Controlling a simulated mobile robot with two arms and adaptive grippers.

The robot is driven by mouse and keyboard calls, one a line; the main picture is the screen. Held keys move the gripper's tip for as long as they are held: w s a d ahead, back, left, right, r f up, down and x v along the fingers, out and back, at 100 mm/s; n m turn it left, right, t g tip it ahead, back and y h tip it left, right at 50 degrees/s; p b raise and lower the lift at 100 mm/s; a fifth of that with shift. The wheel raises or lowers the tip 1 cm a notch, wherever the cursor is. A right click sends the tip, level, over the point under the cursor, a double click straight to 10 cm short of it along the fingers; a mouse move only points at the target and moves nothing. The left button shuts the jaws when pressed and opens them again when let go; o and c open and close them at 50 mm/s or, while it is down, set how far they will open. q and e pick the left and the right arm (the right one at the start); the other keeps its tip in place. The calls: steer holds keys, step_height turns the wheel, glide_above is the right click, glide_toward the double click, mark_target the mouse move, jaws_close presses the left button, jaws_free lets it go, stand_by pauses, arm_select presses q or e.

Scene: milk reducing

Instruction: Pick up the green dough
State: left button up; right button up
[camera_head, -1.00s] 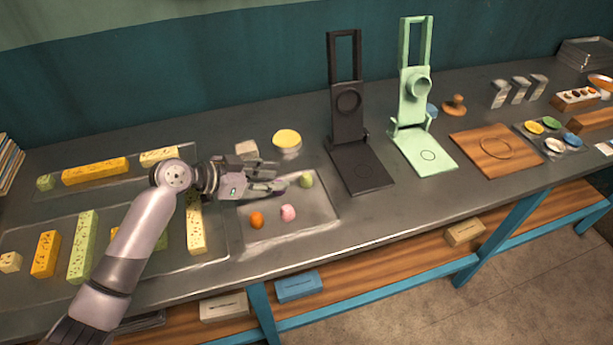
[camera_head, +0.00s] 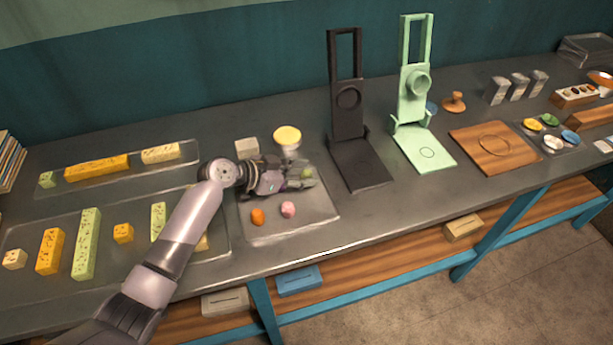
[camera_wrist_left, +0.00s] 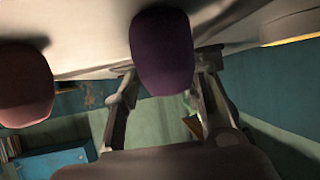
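The green dough (camera_head: 307,172) is a small ball on the right part of a clear tray (camera_head: 325,210), partly hidden by my left gripper (camera_head: 303,178). The fingers reach in from the left, low over the tray, with the dough between or just behind their tips; contact cannot be told. In the left wrist view the fingers (camera_wrist_left: 168,92) stand apart, with a bit of green showing between them. My right gripper is not in view.
Orange dough (camera_head: 257,216) and pink dough (camera_head: 288,209) lie on the tray in front of the gripper. A yellow-topped tub (camera_head: 287,137) and a beige block (camera_head: 246,147) stand behind. A black press stand (camera_head: 348,115) rises to the right. Trays of speckled blocks lie left.

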arm_select(q)
steer(key=c, duration=0.7)
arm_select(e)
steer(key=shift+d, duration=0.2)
arm_select(q)
steer(key=shift+r, duration=0.1)
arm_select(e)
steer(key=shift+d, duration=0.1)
